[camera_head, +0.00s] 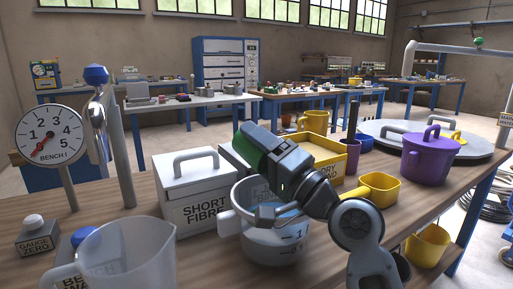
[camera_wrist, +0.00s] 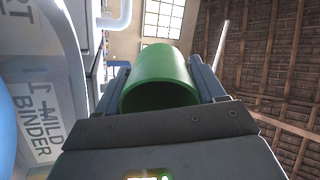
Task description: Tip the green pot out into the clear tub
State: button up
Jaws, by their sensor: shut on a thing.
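My gripper (camera_head: 256,146) is shut on the green pot (camera_head: 250,150), seen above the clear tub in the head view. The pot looks tilted over on its side. In the wrist view the pot (camera_wrist: 160,75) sits between the two fingers, with a dark round end facing the camera. I cannot tell whether anything is in the pot or pouring from it. The clear tub (camera_head: 272,240), with level marks and a handle at its left, stands on the bench. My gripper and wrist hide part of its rim and inside.
A white box (camera_head: 195,205) labelled SHORT FIBRE stands left of the tub. A clear jug (camera_head: 130,262) is at front left. A yellow bin (camera_head: 312,150), yellow scoop (camera_head: 381,188) and purple lidded pot (camera_head: 427,160) are to the right. A dial gauge (camera_head: 48,137) stands far left.

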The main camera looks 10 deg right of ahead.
jog(key=shift+a+f, duration=0.1)
jog(key=shift+f, duration=0.05)
jog(key=shift+r+p, duration=1.1)
jog(key=shift+p, duration=0.05)
jog(key=shift+w, duration=0.1)
